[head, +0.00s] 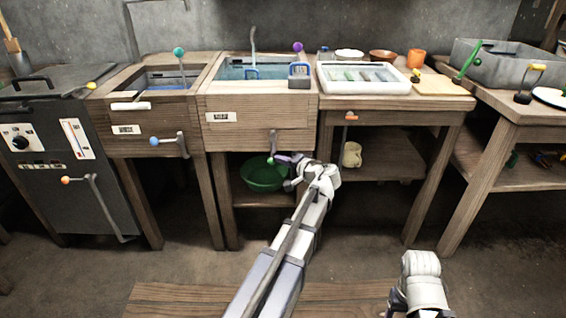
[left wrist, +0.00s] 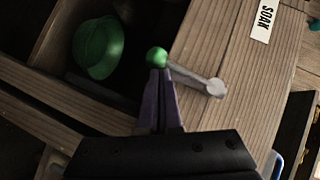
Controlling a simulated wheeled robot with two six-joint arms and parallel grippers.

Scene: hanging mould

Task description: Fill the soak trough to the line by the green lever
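The soak trough (head: 257,103) is the middle wooden basin in the head view. Bluish water (head: 235,71) shows inside; I cannot make out a fill line. Its SOAK label (left wrist: 264,20) reads clearly in the left wrist view. The green lever (head: 270,160) hangs down from a pivot on the trough front. Its round green knob (left wrist: 157,56) also shows in the left wrist view. My left gripper (left wrist: 163,80) has its purple fingers together, tips right at the knob; I cannot tell whether they hold it. My right gripper is out of view; only part of its arm shows.
A green bowl (head: 263,174) sits on the shelf below the trough. A basin with a blue-knobbed lever (head: 168,143) stands to the left. A white tray (head: 363,88) lies on the bench to the right, above an orange-handled lever (head: 350,117).

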